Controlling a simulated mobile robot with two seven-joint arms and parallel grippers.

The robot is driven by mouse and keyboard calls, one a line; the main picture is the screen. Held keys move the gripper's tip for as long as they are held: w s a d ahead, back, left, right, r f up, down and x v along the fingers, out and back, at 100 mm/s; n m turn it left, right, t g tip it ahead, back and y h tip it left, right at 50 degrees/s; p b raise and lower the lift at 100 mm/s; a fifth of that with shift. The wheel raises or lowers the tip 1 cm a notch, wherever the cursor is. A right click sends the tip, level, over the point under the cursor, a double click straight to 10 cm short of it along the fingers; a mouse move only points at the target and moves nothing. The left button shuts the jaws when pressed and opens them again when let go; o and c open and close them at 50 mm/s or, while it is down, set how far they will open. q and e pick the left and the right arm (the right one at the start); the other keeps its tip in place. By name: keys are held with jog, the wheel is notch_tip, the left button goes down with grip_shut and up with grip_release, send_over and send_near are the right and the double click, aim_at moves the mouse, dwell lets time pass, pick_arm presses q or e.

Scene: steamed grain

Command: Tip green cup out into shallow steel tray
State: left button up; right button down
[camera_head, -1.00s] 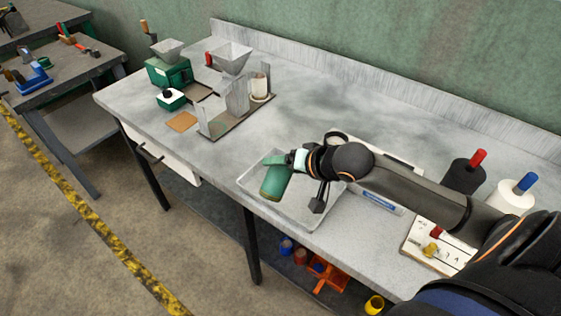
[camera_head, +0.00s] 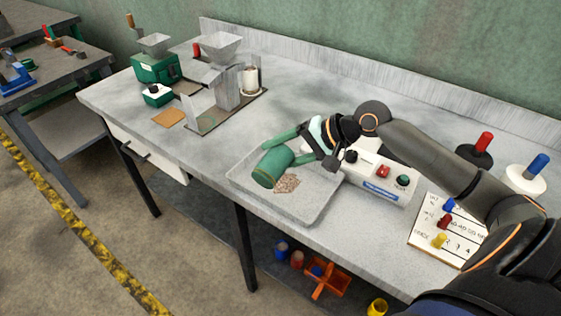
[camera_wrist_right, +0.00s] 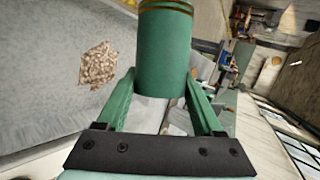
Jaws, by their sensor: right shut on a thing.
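The green cup (camera_head: 272,168) is tilted well over above the shallow steel tray (camera_head: 318,212), its mouth end toward the tray's front left. My right gripper (camera_head: 296,147) is shut on the cup's sides. The right wrist view shows the cup (camera_wrist_right: 165,55) between the two green fingers (camera_wrist_right: 160,90). A small heap of brown grain (camera_head: 287,183) lies in the tray beside the cup; it also shows in the right wrist view (camera_wrist_right: 98,65). The inside of the cup is hidden. My left gripper is not in view.
A white box with knobs (camera_head: 375,182) stands right of the tray. A board with coloured pegs (camera_head: 446,232) and two spools (camera_head: 526,179) are farther right. A green mill (camera_head: 155,68) and a hopper stand (camera_head: 228,88) are at the back left. The bench middle is clear.

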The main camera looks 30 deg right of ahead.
jog(key=shift+d+f+m+y+b, duration=0.15)
jog(key=shift+m+y+b, duration=0.15)
jog(key=shift+y+b, duration=0.35)
jog(key=y+b, duration=0.1)
jog(key=b, duration=0.1)
jog(key=m+b, duration=0.1)
jog(key=b, duration=0.1)
jog(key=shift+w+d+g+y, duration=0.2)
jog(key=shift+g+y, duration=0.1)
jog(key=shift+y, duration=0.05)
jog(key=p, duration=0.1)
jog(key=r+m+y+p, duration=0.1)
jog(key=p, duration=0.1)
jog(key=shift+d+r, duration=0.15)
jog(key=shift+r, duration=0.15)
jog(key=shift+f+m+y, duration=0.1)
jog(key=shift+m+y, duration=0.2)
jog(key=shift+f, duration=0.15)
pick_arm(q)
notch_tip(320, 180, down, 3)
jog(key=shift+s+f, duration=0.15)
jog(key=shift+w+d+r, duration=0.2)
